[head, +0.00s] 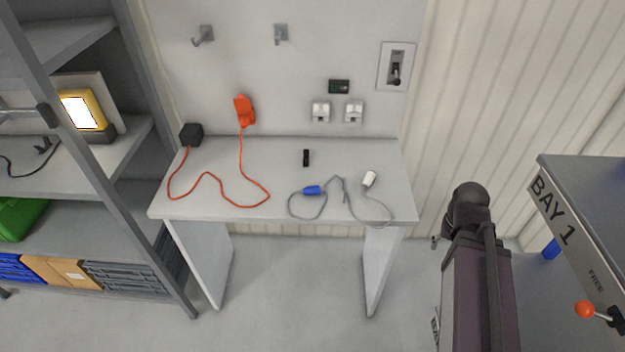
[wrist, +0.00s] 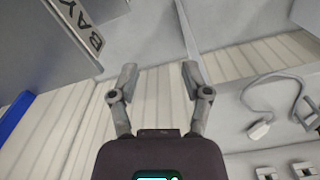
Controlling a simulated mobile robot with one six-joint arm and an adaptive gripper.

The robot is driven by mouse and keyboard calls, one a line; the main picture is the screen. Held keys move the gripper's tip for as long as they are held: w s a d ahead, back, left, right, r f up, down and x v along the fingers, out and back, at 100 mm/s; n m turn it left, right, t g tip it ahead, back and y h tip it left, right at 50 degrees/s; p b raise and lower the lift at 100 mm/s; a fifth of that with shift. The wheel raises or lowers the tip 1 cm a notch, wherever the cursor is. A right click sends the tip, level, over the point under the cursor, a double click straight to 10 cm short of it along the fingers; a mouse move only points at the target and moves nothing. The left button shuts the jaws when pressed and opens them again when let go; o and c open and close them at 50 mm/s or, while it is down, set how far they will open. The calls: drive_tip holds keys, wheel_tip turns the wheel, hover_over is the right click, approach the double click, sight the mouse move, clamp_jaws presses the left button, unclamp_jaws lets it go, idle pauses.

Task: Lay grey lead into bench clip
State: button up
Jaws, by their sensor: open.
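The grey lead (head: 385,208) lies in loose loops on the right half of the bench (head: 270,160). It has a white plug (head: 369,179) at one end and a blue connector (head: 312,190) at the other. A small black piece (head: 306,158), which looks like the bench clip, stands near the middle of the bench, behind the blue connector and apart from the lead. My gripper (wrist: 158,76) is open and empty in the wrist view. The lead's white plug also shows there (wrist: 261,131), right of the fingers and apart from them. The fingers cannot be made out in the head view.
An orange lead (head: 215,180) lies on the bench's left, with a black block (head: 191,134) and an orange plug (head: 243,111). White sockets (head: 321,112) and hooks (head: 203,36) are on the back panel. Shelving stands left; the BAY 1 unit (head: 580,200) stands right of my arm.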

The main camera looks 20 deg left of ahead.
drive_tip(key=w+a+r+p, duration=0.1)
drive_tip(key=w+a, duration=0.3)
drive_tip(key=a, duration=0.4)
drive_tip(key=w+a+r+p, duration=0.1)
drive_tip(key=w+a+r, duration=0.15)
drive_tip(key=a, duration=0.55)
drive_tip(key=r+p, duration=0.1)
drive_tip(key=p, duration=0.2)
hover_over(321, 210)
drive_tip(key=shift+s+m, duration=0.1)
drive_tip(key=shift+m, duration=0.3)
drive_tip(key=shift+f+b, duration=0.15)
drive_tip(key=shift+b, duration=0.25)
wheel_tip(321, 210, down, 10)
drive_tip(key=b, duration=0.9)
drive_tip(key=shift+r+b, duration=0.2)
drive_tip(key=shift+b, duration=0.15)
drive_tip(key=shift+f+b, duration=0.3)
drive_tip(key=shift+r, duration=0.1)
clamp_jaws()
drive_tip(key=shift+r, duration=0.1)
